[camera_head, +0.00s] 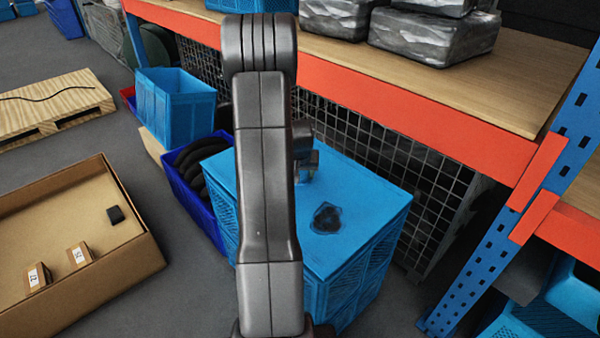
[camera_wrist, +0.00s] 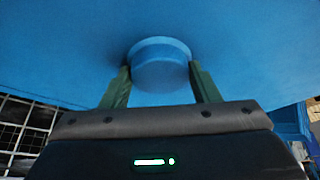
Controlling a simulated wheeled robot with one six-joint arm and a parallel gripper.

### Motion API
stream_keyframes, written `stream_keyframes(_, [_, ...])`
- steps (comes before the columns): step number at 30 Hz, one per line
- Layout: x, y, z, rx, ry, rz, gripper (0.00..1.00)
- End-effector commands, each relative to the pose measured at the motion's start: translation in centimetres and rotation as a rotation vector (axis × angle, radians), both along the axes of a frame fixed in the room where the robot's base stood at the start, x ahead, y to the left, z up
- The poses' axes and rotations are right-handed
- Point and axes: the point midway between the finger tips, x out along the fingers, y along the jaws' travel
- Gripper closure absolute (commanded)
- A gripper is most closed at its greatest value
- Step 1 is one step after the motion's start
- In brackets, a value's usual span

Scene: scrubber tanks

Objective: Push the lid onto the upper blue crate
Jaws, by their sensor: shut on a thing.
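The blue lid (camera_head: 365,192) lies over the top of the upper blue crate (camera_head: 372,262), to the right of my arm in the head view. It looks roughly level; whether its edges are fully seated I cannot tell. In the wrist view the lid's flat blue surface (camera_wrist: 70,45) fills the upper part, with a round blue knob (camera_wrist: 160,67) standing out from it. My gripper (camera_wrist: 160,72) is shut on this knob, with one dark green finger on each side.
A dark patch or lump (camera_head: 327,217) shows on the lid. A dark blue bin (camera_head: 197,205) with black coils and another light blue crate (camera_head: 175,105) stand at left. An orange shelf beam (camera_head: 400,105) and a wire mesh panel (camera_head: 437,175) are close behind. An open cardboard box (camera_head: 125,255) lies lower left.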

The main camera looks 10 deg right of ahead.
Motion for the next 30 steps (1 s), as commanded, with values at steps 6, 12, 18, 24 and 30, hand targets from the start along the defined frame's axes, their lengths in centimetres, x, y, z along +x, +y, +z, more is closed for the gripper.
stream_keyframes(6, [0.08, -0.01, 0.17, -0.001, -0.003, 0.000, 0.89])
stream_keyframes(12, [0.08, -0.02, -0.03, -0.001, -0.003, 0.000, 0.89])
stream_keyframes(18, [0.07, -0.01, -0.39, -0.001, -0.003, 0.000, 0.89])
stream_keyframes(24, [0.07, -0.01, -0.34, -0.001, -0.003, 0.000, 0.89])
stream_keyframes(30, [0.08, -0.01, -0.35, -0.001, -0.003, 0.000, 0.89])
